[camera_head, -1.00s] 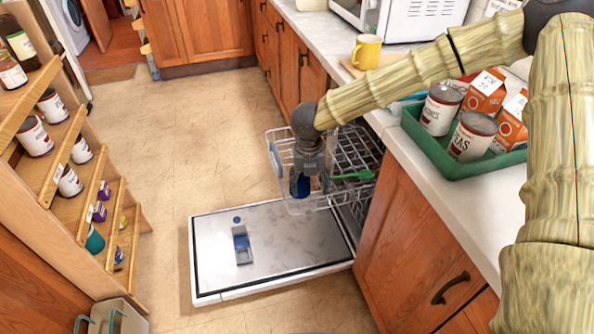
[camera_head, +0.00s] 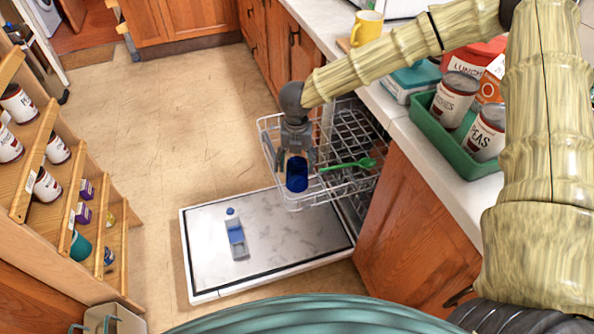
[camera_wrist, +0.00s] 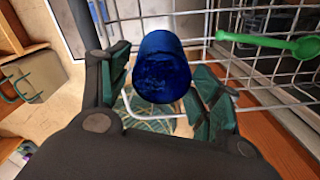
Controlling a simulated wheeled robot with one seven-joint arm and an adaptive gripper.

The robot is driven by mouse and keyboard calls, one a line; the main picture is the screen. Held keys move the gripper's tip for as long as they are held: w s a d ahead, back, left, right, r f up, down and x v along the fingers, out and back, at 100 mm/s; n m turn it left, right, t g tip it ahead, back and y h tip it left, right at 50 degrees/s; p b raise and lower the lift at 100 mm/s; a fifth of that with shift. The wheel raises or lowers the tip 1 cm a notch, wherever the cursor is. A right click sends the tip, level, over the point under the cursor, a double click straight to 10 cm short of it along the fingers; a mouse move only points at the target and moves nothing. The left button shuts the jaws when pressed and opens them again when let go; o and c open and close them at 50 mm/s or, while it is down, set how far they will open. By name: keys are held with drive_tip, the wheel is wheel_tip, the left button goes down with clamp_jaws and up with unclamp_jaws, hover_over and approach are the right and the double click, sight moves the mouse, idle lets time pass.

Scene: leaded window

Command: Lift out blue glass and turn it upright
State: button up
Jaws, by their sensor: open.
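The blue glass (camera_head: 297,174) stands at the near left part of the pulled-out white wire dishwasher rack (camera_head: 293,204). My gripper (camera_head: 295,156) is just above and behind it in the head view. In the wrist view the blue glass (camera_wrist: 161,66) lies between my two spread fingers (camera_wrist: 165,90). Gaps show beside it, so the fingers are open and I see no firm grip. Which end of the glass is its mouth I cannot tell for certain.
A green spoon (camera_head: 348,164) lies across the rack right of the glass. The open dishwasher door (camera_head: 285,230) is below. The counter (camera_head: 425,150) at right holds a green tray (camera_head: 452,144) of cans and a yellow mug (camera_head: 366,28). Shelves (camera_head: 40,215) stand at left.

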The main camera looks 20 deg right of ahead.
drive_tip(key=shift+d+f, duration=0.15)
drive_tip(key=shift+f, duration=2.55)
drive_tip(key=shift+c, duration=0.5)
drive_tip(key=c, duration=0.7)
